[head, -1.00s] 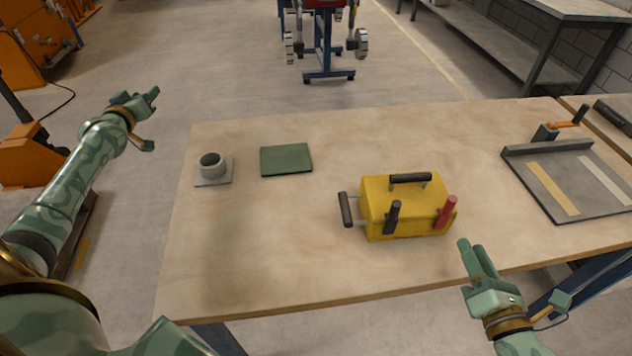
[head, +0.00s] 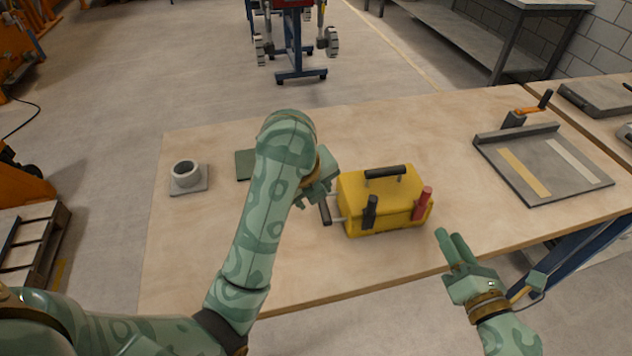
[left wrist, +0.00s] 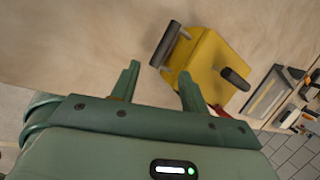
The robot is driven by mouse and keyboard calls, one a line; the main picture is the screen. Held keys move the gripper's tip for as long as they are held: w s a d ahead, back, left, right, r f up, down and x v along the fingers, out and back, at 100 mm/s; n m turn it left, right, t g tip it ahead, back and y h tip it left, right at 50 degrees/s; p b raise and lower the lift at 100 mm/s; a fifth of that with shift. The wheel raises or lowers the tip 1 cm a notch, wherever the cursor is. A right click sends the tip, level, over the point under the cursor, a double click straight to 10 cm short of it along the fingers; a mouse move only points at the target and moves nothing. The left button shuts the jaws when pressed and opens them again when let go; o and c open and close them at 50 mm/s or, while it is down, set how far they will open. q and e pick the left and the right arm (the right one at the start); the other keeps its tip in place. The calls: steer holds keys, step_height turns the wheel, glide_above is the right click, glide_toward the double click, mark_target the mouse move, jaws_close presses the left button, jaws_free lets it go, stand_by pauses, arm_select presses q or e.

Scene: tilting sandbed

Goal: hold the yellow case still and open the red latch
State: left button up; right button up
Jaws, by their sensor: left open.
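The yellow case (head: 385,208) stands upright on the wooden table. It has a black top handle (head: 385,171), a black side handle (head: 325,210) on its left and a black lever on its front. The red latch (head: 422,204) stands up at the front right corner. My left gripper (head: 322,192) is beside the side handle, partly hidden by its own arm. In the left wrist view it is open (left wrist: 158,85) and empty, with the side handle (left wrist: 170,44) beyond its fingertips. My right gripper (head: 448,236) is open and empty at the table's front edge, below and right of the latch.
A grey cup-like fitting on a plate (head: 187,175) and a partly hidden green pad (head: 244,165) lie at the left. A grey tray with strips (head: 500,150) lies at the right. The table (head: 300,275) is clear in front of the case.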

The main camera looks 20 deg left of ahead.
mark_target(323, 205)
arm_select(q)
steer(key=w+f+m, duration=0.1)
steer(key=w+f, duration=0.1)
steer(key=f, duration=0.1)
steer(key=w+f+m, duration=0.1)
steer(key=w+f, duration=0.1)
steer(key=f, duration=0.2)
steer(key=w+f+m+y, duration=0.1)
steer(key=f, duration=0.3)
steer(key=shift+w, duration=0.4)
